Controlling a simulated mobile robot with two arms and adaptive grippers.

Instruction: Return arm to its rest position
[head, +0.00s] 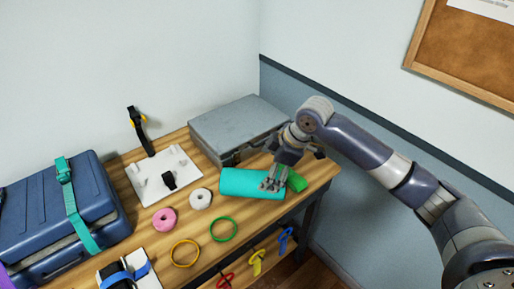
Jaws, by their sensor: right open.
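My right arm reaches in from the right side of the head view. Its gripper (272,184) points down over the right part of the table, in front of the grey case. It is open, with its fingers at the right end of a teal roll (238,183). I cannot tell whether the fingers touch the roll. My left gripper is not in view.
A grey case (237,126) stands behind the gripper. A blue suitcase (60,210) with a teal strap is at left. A white board (150,190), pink roll (164,219), white roll (200,199) and rings lie on the wooden table. The wall at right carries a corkboard (470,45).

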